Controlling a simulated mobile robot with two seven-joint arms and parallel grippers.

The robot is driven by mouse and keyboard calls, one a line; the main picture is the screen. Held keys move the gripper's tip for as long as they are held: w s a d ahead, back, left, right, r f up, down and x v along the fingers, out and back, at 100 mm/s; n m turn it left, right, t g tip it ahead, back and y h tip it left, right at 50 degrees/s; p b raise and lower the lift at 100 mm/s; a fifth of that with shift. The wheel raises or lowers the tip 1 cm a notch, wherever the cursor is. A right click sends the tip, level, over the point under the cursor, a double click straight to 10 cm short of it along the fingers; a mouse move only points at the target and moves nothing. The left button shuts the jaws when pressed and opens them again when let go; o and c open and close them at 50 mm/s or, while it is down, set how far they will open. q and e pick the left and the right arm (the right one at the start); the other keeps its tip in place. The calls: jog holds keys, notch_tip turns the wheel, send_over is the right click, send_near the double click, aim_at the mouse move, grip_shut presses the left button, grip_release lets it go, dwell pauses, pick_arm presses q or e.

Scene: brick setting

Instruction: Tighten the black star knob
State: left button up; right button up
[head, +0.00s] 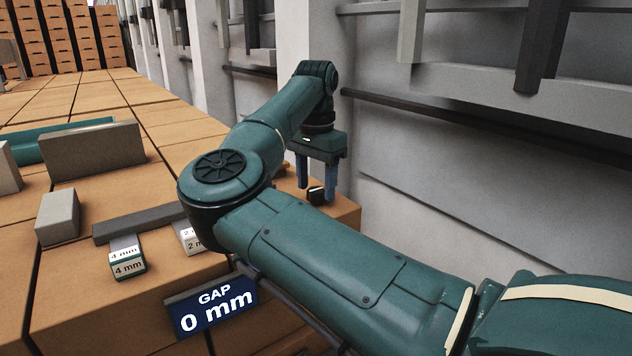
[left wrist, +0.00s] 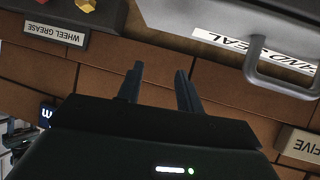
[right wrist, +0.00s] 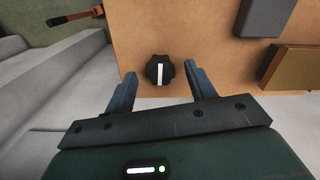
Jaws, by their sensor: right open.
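The black star knob (head: 316,195) sits near the right end of the brick-coloured bench top. In the right wrist view the knob (right wrist: 160,71) is dark and lobed, with a white line pointing up and down the picture. My right gripper (head: 317,190) is above the bench with its fingers pointing down, one on each side of the knob. In the right wrist view the gripper (right wrist: 160,72) is open, with a gap showing on both sides of the knob. My left gripper (left wrist: 159,71) is open and empty; it is outside the head view.
A display (head: 213,307) on the bench front reads "GAP 0 mm". Blocks marked 4 mm (head: 128,262) and 2 mm (head: 192,238), the latter partly behind my right arm, lie near a dark bar (head: 140,224). Grey blocks (head: 95,152) stand left. A grey wall (head: 440,190) rises right.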

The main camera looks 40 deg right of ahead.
jog(key=shift+f, duration=0.25)
jog(key=shift+c, duration=0.5)
pick_arm(q)
jog(key=shift+f, duration=0.1)
pick_arm(e)
jog(key=c, duration=0.9)
jog(key=shift+o, duration=0.2)
